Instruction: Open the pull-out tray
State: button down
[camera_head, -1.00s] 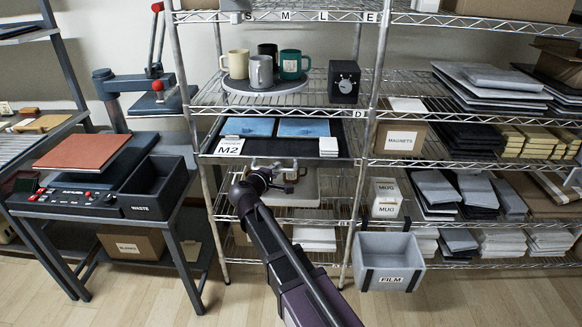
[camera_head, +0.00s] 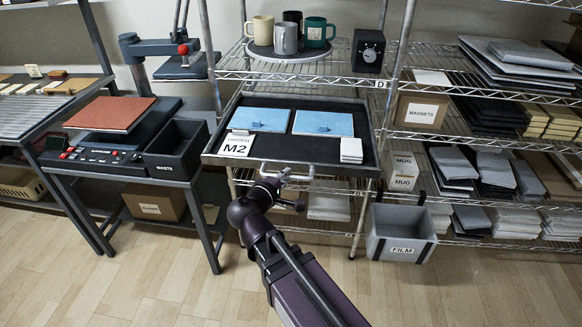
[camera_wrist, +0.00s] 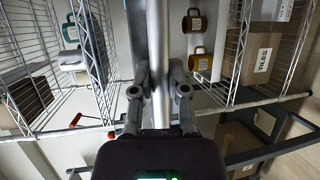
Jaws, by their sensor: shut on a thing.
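The pull-out tray (camera_head: 270,164) is a dark, metal-rimmed tray extending out from the wire shelf, with its inside open to view. Two blue flat pieces (camera_head: 260,120) (camera_head: 322,123), a white M2 card (camera_head: 238,145) and a small white stack (camera_head: 351,150) lie in it. Its handle (camera_head: 287,172) is at the middle of the front edge. My gripper (camera_head: 279,184) is at that handle, shut on it. In the wrist view my gripper (camera_wrist: 158,88) has a finger on each side of a grey metal bar; the contact is partly hidden.
Mugs stand on a round stand (camera_head: 287,52) on the shelf above, beside a black box with a dial (camera_head: 368,51). The FILM bin (camera_head: 400,234) hangs at the right. A press with a WASTE box (camera_head: 177,150) stands left. The floor in front is clear.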

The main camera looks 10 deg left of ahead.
jog(key=shift+s+d, duration=0.35)
jog(key=shift+s, duration=0.55)
jog(key=c, duration=0.6)
grip_release()
jog(key=shift+c, duration=0.2)
jog(key=shift+w+a, duration=0.1)
jog(key=shift+r, duration=0.1)
